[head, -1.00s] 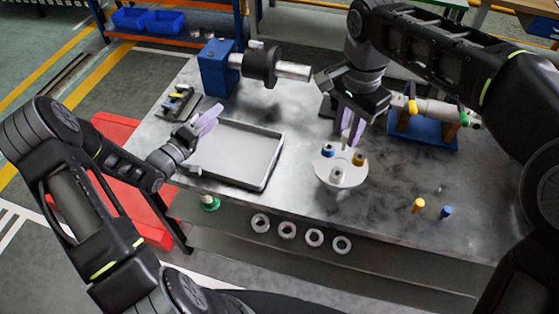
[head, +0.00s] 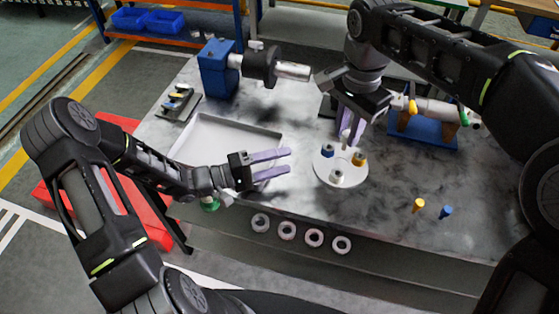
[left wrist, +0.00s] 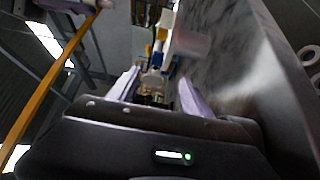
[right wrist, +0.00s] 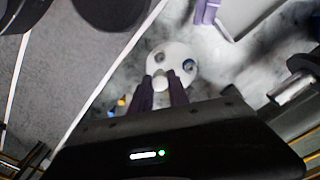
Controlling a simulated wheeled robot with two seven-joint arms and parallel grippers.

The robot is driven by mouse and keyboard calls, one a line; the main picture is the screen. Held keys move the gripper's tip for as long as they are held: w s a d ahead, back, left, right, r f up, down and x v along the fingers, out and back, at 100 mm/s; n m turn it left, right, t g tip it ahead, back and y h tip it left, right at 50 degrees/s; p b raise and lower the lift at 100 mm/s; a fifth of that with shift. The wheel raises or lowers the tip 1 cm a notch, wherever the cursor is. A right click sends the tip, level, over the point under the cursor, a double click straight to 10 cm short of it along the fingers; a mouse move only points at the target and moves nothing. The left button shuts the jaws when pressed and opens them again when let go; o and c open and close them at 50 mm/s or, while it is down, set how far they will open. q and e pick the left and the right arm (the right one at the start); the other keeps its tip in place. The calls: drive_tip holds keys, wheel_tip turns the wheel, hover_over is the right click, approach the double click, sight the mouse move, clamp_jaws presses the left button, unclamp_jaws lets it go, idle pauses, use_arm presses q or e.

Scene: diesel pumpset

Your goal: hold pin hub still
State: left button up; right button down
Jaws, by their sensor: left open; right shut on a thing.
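The pin hub (head: 338,172) is a round white disc standing on the table right of centre. Blue, yellow and pale pieces stand up from it. It also shows in the right wrist view (right wrist: 178,62). My right gripper (head: 349,132) reaches down from behind and is shut on a pale upright part at the hub's far side; its fingers (right wrist: 160,88) flank that part in the right wrist view. My left gripper (head: 286,161) is open and empty, left of the hub and apart from it, with its fingers pointing toward it. The hub's far edge is partly hidden.
A grey tray (head: 205,128) lies left, behind my left gripper. A blue motor block (head: 217,70) with a shaft stands behind it. A yellow pin (head: 419,205) and a blue pin (head: 446,211) stand right of the hub. Several white rings line the table front.

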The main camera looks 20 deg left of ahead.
sight(322, 151)
use_arm(q)
drive_tip(key=x, duration=1.2)
drive_tip(key=shift+c, duration=0.4)
drive_tip(key=shift+a, duration=0.1)
clamp_jaws()
idle(0.6)
drive_tip(key=shift+c, duration=0.8)
unclamp_jaws()
clamp_jaws()
idle(1.3)
